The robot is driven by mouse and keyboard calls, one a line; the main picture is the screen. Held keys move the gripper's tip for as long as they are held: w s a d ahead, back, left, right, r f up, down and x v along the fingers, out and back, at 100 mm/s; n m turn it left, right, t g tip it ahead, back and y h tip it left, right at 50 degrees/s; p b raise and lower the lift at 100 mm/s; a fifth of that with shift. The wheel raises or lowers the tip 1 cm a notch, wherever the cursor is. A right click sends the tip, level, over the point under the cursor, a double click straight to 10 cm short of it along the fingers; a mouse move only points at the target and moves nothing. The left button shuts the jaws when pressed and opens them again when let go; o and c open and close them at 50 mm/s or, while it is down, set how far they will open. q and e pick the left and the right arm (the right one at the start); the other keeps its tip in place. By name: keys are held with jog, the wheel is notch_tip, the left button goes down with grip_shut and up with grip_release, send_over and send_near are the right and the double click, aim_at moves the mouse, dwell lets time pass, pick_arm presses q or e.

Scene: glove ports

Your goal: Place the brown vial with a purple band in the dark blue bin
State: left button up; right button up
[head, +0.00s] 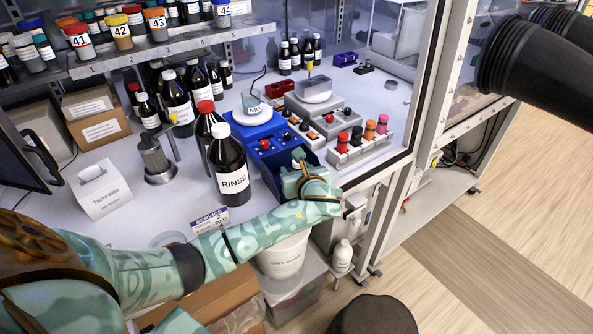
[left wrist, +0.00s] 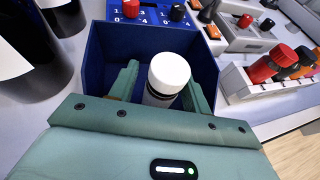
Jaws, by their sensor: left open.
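The dark blue bin (head: 268,178) stands at the front edge of the bench. In the left wrist view its open box (left wrist: 95,62) surrounds my fingertips. My left gripper (head: 300,165) is over the bin, pointing down into it. In the left wrist view the gripper (left wrist: 163,88) is open, with a white-capped vial (left wrist: 168,73) upright between its fingers. Part of a pale label with a dark stripe shows below the cap; I cannot make out brown glass or a purple band. In the head view the gripper hides this vial. My right gripper is not in view.
A large RINSE bottle (head: 229,170) stands just left of the bin. A blue control box (head: 258,132) is behind it. A rack with coloured caps (head: 362,140) is to the right. A shelf of vials (head: 150,48) is at upper left. Black glove sleeves (head: 530,62) stick out at upper right.

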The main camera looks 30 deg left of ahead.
pick_arm(q)
jog(key=p+v, duration=0.2)
jog(key=v, duration=1)
jog(key=shift+f, duration=0.1)
